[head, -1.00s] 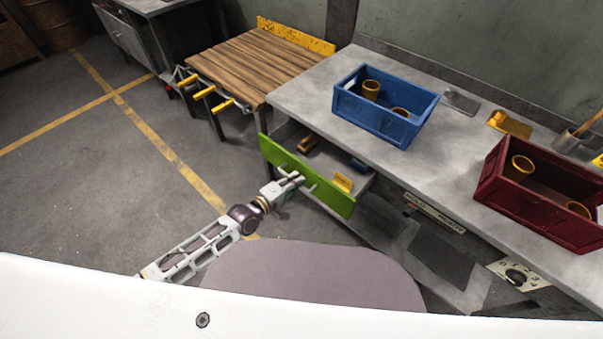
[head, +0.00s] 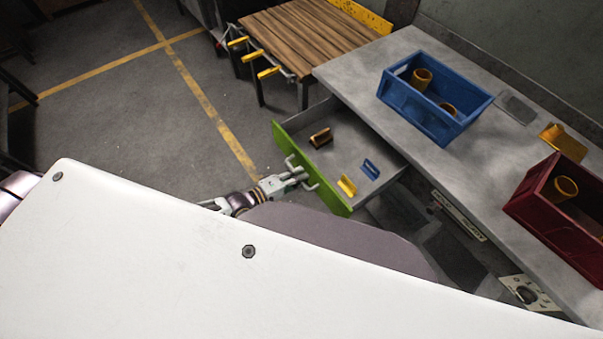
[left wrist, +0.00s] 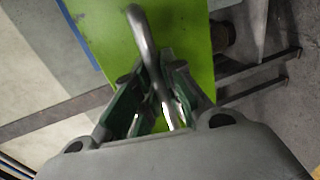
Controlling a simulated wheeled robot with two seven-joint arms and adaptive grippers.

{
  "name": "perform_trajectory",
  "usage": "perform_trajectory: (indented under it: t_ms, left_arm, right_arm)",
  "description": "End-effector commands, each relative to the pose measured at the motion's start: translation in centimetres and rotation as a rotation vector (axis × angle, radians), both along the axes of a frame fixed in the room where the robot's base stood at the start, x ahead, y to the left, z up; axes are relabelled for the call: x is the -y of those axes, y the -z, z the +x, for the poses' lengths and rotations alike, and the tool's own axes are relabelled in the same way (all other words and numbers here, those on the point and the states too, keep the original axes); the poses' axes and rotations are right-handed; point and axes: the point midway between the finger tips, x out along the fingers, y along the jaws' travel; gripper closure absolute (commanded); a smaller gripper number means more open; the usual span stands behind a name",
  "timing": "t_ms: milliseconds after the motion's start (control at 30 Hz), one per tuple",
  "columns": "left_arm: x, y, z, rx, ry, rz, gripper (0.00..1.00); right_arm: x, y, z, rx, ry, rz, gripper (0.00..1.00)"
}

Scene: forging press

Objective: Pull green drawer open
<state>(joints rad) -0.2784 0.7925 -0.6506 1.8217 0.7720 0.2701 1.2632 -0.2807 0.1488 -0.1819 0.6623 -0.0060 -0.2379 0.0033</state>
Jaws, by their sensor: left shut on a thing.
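The green drawer (head: 327,188) stands pulled out from under the grey workbench, its inside open to view. Its green front also shows in the left wrist view (left wrist: 190,45). A metal bar handle (left wrist: 147,45) is fixed to that front. My left gripper (head: 300,176) is shut on the handle, and its fingers (left wrist: 160,100) lie on both sides of the bar. In the drawer lie a brown block (head: 320,138), a yellow piece (head: 347,186) and a blue piece (head: 370,169). My right gripper is not in view.
On the workbench (head: 400,125) stand a blue crate (head: 432,115) and a red crate (head: 540,215), both with yellow cups. A wooden-slat table (head: 310,40) with yellow handles stands behind. The floor to the left is clear. My white body covers the lower foreground.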

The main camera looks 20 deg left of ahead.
Motion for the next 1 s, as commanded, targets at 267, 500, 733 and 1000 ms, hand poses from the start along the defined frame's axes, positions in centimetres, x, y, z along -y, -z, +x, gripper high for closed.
perform_trajectory:
  t_ms: [267, 500, 733, 1000]
  left_arm:
    - [-0.01, 0.07, -0.01, -0.001, 0.000, 0.001, 0.86]
    - [0.02, 0.03, 0.01, 0.000, 0.000, 0.000, 0.66]
    - [0.00, 0.01, 0.01, 0.000, 0.000, 0.000, 0.66]
    - [-0.45, -0.05, -0.64, -0.002, 0.000, 0.001, 0.66]
  right_arm:
    - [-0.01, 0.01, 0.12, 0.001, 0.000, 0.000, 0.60]
    - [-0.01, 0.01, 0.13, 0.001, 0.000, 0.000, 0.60]
    - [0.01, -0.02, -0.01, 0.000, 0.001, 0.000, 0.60]
    - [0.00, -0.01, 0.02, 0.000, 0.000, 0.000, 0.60]
